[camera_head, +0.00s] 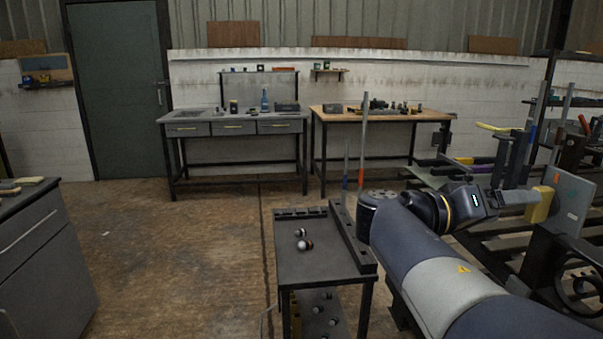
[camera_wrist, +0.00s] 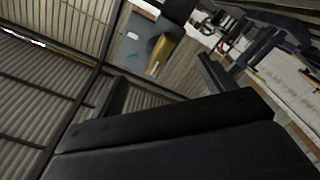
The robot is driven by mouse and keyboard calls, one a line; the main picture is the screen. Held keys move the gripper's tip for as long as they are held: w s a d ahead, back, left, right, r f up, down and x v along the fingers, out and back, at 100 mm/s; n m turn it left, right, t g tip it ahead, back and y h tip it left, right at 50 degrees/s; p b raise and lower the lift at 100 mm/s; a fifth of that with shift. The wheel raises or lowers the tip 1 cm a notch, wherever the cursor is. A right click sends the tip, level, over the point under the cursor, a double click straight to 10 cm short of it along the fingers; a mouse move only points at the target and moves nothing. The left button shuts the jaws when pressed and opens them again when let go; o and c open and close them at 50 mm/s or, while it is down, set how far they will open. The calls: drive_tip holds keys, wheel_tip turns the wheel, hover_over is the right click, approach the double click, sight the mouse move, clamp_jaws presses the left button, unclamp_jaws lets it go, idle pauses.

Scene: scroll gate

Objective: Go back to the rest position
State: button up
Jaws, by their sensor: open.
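My gripper (camera_head: 520,198) is at the end of my arm on the right side of the head view, pointing right. In the wrist view its two dark fingers stand apart, with nothing visible between the fingertips (camera_wrist: 163,86). A yellow block (camera_head: 539,205) and a grey panel (camera_head: 571,200) with small coloured marks are just beyond the fingers. The wrist view also shows the yellow block (camera_wrist: 161,52) and the grey panel (camera_wrist: 134,42) ahead of the fingers. I cannot tell the exact gap between fingers and block.
A small dark table (camera_head: 292,262) with several small balls stands left of my arm. Thin rods (camera_head: 363,140) rise near my elbow. A dark scrolled metal piece (camera_head: 578,285) and a cluttered rack crowd the right. Open floor (camera_head: 170,250) lies left, before the workbenches (camera_head: 235,127).

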drive_tip(key=shift+s+a, duration=0.2)
drive_tip(key=shift+a, duration=2.2)
